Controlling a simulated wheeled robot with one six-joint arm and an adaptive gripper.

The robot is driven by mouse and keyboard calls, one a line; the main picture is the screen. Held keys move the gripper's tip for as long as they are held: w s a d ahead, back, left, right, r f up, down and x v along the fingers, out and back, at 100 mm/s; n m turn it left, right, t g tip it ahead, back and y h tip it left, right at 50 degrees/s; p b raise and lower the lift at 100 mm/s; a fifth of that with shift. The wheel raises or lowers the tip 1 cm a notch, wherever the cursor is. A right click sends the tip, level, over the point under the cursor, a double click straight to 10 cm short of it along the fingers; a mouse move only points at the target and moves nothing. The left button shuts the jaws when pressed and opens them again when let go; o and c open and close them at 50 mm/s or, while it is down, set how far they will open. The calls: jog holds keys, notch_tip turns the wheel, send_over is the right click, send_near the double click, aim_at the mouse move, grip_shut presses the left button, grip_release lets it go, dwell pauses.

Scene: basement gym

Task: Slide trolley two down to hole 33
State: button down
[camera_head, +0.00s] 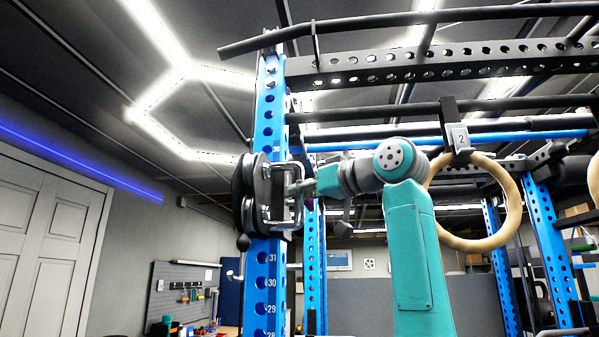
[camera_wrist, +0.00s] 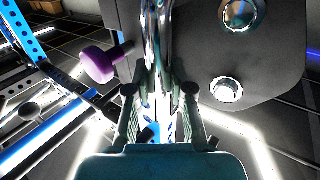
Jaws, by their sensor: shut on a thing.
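A black trolley (camera_head: 252,190) with rollers and a chrome handle (camera_head: 297,212) rides on the near blue upright (camera_head: 264,275). It hides part of the hole column; the numbers 31, 30, 29 and lower show below it. No number is readable on the trolley. My gripper (camera_head: 296,189) reaches in from the right and is shut on the chrome handle. In the wrist view, the fingers (camera_wrist: 160,98) close around the chrome handle (camera_wrist: 157,45). A purple knob (camera_wrist: 100,64) stands left of it, and the trolley's dark plate (camera_wrist: 275,50) with bolts lies right.
A wooden ring (camera_head: 515,205) hangs from a black bracket (camera_head: 455,128) marked 2, close to my arm. Perforated black beams (camera_head: 420,65) cross overhead. A pegboard (camera_head: 180,283) with tools and white doors (camera_head: 45,240) are at the left. More blue uprights stand behind.

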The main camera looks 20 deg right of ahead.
jog(key=shift+f, duration=1.4)
jog(key=c, duration=1)
grip_release()
jog(key=shift+r, duration=0.1)
jog(key=v, duration=1.2)
jog(key=shift+d, duration=0.1)
